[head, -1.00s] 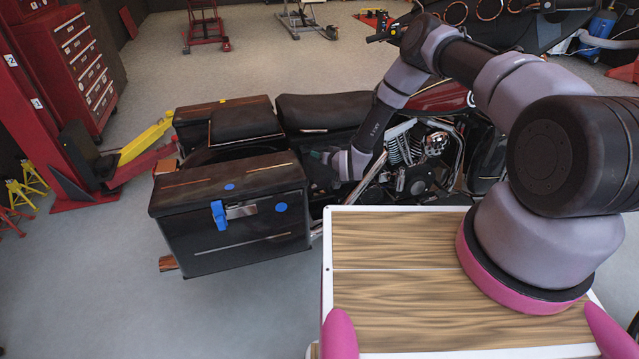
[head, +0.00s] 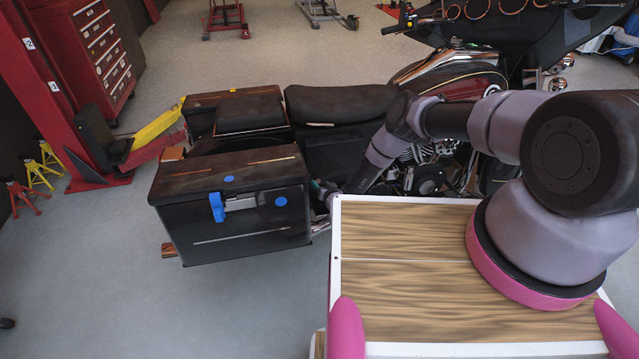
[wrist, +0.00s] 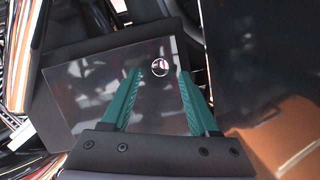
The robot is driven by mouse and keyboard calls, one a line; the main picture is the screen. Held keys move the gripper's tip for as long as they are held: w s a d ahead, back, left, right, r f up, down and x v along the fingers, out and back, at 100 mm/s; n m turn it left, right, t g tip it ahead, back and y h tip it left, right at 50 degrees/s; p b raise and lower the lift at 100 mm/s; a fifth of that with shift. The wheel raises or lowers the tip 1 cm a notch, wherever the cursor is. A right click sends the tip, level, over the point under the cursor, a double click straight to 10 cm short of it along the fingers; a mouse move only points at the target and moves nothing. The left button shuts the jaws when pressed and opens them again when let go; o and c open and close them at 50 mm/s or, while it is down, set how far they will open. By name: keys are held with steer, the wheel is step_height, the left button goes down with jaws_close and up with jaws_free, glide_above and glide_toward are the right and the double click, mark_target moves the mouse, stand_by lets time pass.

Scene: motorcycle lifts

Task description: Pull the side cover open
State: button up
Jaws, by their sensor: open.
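In the wrist view the side cover (wrist: 75,95) is a dark, glossy, flat panel with a small round chrome knob or lock (wrist: 160,68) on it. My gripper (wrist: 160,73) has two green fingers, spread apart, one on each side of the knob. Nothing is held between them. Whether the fingertips touch the panel I cannot tell. In the head view my gripper (head: 319,187) is a small green patch beside the motorcycle, below the seat (head: 340,103).
A black saddlebag (head: 235,225) with a blue latch stands close to the left of my gripper. The chrome engine (head: 430,180) is to the right. A red lift post (head: 50,90) and yellow and red stands (head: 40,170) are far left. Floor before the saddlebag is clear.

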steer(key=shift+x, duration=1.45)
jaws_close()
steer(key=shift+r, duration=0.1)
